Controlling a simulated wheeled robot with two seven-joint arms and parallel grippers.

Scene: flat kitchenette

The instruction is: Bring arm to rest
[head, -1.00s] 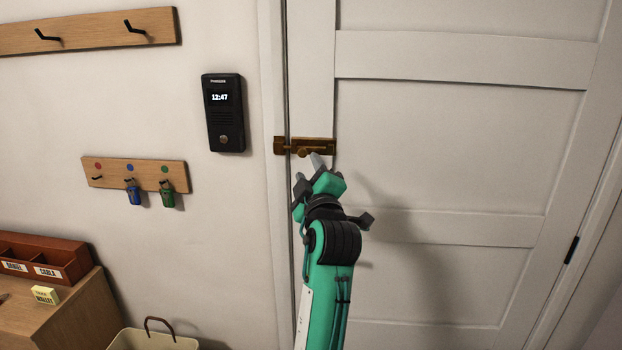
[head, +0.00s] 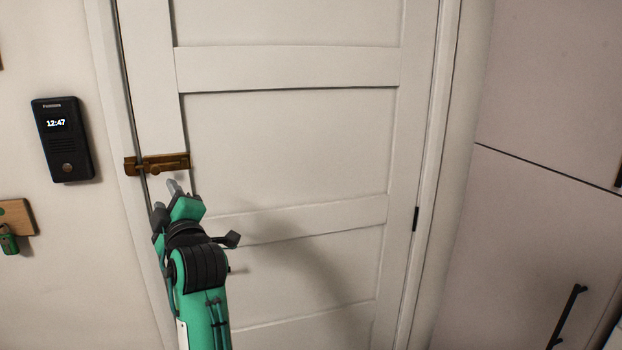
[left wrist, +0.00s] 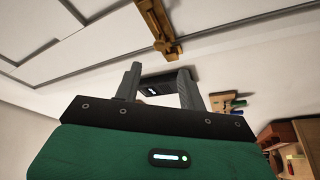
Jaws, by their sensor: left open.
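My left gripper (head: 166,198) is in front of the white door (head: 290,140), just below the brass slide bolt (head: 158,165). Its teal arm rises from the bottom of the head view. In the left wrist view, the two grey fingers (left wrist: 158,88) stand apart with nothing held between them. The brass bolt (left wrist: 160,30) shows above the fingers there, apart from them. The bolt spans the door's left edge and the frame. My right gripper is in neither view.
A black intercom (head: 63,140) reading 12:47 hangs on the wall left of the door. A wooden key rack (head: 16,216) with a green key fob (head: 8,240) is at the left edge. A pale cabinet (head: 545,215) with a dark handle (head: 568,316) stands at right.

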